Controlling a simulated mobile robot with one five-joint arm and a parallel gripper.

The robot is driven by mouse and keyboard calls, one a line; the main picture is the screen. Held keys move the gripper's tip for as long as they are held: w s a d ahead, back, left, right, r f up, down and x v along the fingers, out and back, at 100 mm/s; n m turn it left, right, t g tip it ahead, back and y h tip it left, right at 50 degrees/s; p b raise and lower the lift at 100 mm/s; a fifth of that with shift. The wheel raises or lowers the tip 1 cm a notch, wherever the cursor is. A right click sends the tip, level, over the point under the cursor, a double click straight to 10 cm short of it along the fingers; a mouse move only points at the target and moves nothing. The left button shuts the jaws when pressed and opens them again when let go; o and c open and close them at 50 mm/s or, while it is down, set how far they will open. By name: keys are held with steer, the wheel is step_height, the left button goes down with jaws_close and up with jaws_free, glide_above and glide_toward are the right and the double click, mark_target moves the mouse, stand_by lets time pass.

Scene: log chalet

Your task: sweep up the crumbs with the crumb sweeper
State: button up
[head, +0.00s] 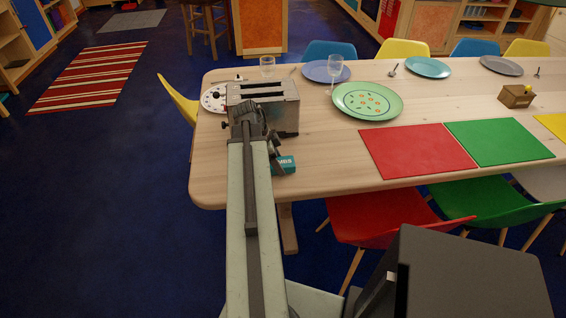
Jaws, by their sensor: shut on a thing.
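My arm reaches over the left end of the long wooden table (330,150). My gripper (277,152) is small and partly hidden by the arm, low over the table near its front edge. It is shut on a small teal block-like thing with pale lettering, which I take to be the crumb sweeper (286,165). I cannot tell whether the sweeper touches the tabletop. No crumbs can be made out at this size; the arm and the toaster hide part of the table.
A metal toaster (284,112) stands just behind the gripper. Bare wood shows between the sweeper and the red mat. Chairs surround the table.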

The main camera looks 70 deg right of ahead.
steer(key=shift+w+a, duration=0.45)
steer(key=shift+w, duration=0.4)
steer(key=shift+w+a, duration=0.4)
steer(key=shift+w, duration=0.5)
steer(key=shift+w+a, duration=0.45)
steer(key=shift+w, duration=0.4)
steer(key=shift+w+d+f, duration=0.1)
steer(key=shift+w+d, duration=0.15)
steer(key=shift+d, duration=0.3)
steer(key=shift+w+d+f, duration=0.1)
steer(key=shift+w+d, duration=0.1)
steer(key=shift+d, duration=0.3)
steer(key=shift+c, duration=0.7)
steer(key=shift+s+d+r, duration=0.1)
steer(key=shift+s+d, duration=0.35)
steer(key=shift+s, duration=0.4)
steer(key=shift+s+d, duration=0.4)
steer(key=shift+s, duration=0.45)
